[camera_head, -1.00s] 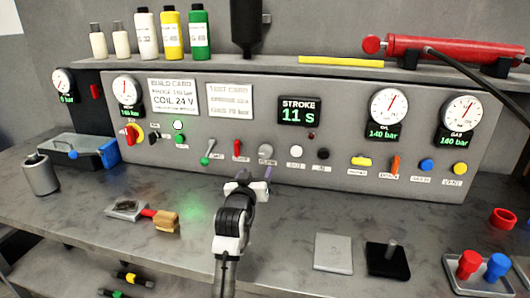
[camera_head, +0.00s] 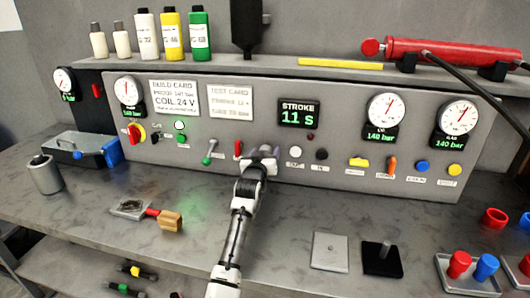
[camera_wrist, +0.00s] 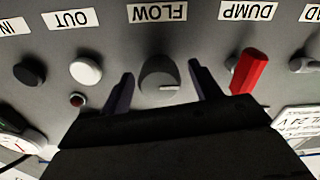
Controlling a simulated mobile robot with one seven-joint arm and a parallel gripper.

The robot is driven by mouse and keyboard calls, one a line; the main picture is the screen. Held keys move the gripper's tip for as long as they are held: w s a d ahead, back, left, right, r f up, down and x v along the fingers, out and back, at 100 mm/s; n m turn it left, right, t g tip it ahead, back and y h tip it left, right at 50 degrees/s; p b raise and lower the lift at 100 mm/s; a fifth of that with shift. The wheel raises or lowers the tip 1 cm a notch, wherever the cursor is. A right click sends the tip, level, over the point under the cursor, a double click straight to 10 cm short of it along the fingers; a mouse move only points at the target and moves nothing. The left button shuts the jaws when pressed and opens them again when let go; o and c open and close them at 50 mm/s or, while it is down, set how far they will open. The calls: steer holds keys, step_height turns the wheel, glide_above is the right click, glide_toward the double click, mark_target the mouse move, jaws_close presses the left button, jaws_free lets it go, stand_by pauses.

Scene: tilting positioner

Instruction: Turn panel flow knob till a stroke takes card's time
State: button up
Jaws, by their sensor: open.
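The flow knob (camera_wrist: 159,77) is a round grey knob with a pale pointer line, under a FLOW label that reads upside down in the wrist view. My gripper (camera_wrist: 157,88) is open, with one finger on each side of the knob and visible gaps to both. In the head view my gripper (camera_head: 262,152) is at the panel and hides the knob. The stroke display (camera_head: 298,115) reads 11 s. The test card (camera_head: 230,103) is on the panel to its left; its small text is too blurred to read surely.
The red dump lever (camera_wrist: 249,72) is close beside one finger. The white OUT button (camera_wrist: 86,71) and a small red lamp (camera_wrist: 77,100) are near the other finger. Several gauges and coloured controls line the panel (camera_head: 330,175). The bench front holds loose parts.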

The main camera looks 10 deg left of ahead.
steer(key=c, duration=1)
steer(key=shift+o, duration=0.2)
steer(key=shift+d+f+n+b, duration=0.15)
steer(key=shift+n+b, duration=0.45)
steer(key=shift+n, duration=1.7)
steer(key=o, duration=1)
steer(key=shift+c, duration=0.2)
steer(key=shift+s, duration=0.1)
